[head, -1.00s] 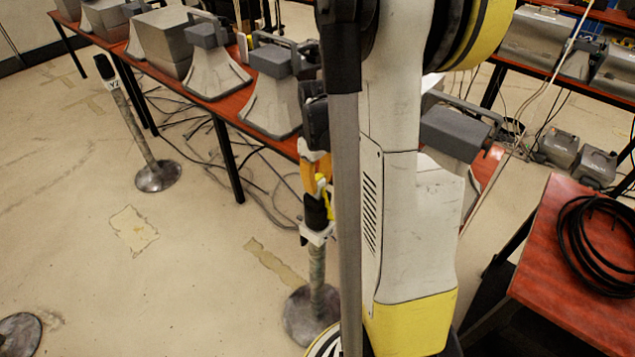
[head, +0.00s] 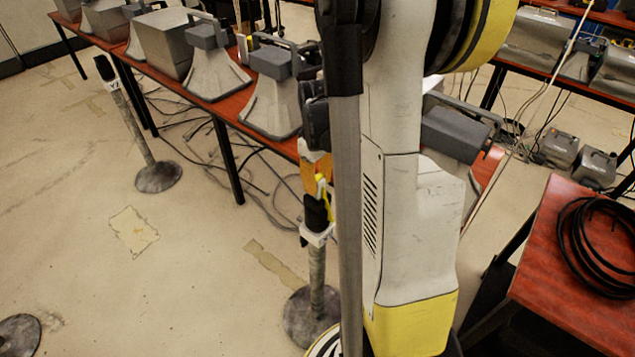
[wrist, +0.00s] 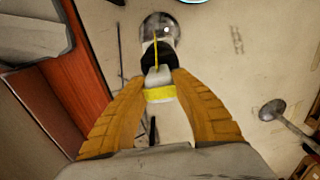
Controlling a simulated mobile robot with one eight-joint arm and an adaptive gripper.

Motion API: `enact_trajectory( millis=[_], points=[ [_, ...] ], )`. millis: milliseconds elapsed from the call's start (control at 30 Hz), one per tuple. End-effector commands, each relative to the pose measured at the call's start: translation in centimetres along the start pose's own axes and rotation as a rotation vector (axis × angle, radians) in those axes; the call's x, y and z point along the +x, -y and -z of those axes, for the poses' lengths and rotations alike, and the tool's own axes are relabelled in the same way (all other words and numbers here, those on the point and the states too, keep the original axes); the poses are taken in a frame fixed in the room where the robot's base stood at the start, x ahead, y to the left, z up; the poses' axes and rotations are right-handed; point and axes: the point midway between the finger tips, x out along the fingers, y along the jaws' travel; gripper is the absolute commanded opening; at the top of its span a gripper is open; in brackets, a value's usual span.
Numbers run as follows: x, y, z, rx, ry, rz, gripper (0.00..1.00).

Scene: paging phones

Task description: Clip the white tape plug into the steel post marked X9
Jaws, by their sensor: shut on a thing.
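My gripper (wrist: 158,92) has its orange fingers closed on the white tape plug (wrist: 158,75), which carries a yellow band and a thin yellow strip. In the head view my gripper (head: 316,172) is partly hidden behind my own arm. A steel post (head: 317,270) with a black head and a white collar stands upright just below it. The post's black head (wrist: 156,57) also shows just beyond the plug in the wrist view. The plug appears at or very near the head; I cannot tell whether it is seated. The post's marking is not readable.
Another post (head: 140,130) with a white label stands to the left. A red-topped table (head: 215,100) with grey devices runs behind. A red table (head: 570,270) with coiled black cable (head: 600,245) is at right. Cables lie under the back table.

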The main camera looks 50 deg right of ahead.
Motion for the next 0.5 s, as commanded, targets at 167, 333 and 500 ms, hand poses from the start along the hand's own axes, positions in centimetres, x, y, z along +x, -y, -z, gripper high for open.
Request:
enact_trajectory(
  millis=[167,333,500],
  points=[
    [0.24,0.00,0.01,0.000,0.000,0.000,0.00],
    [0.61,0.00,0.01,0.000,0.000,0.000,0.00],
    [0.95,0.00,0.01,0.000,0.000,0.000,0.00]
  ],
)
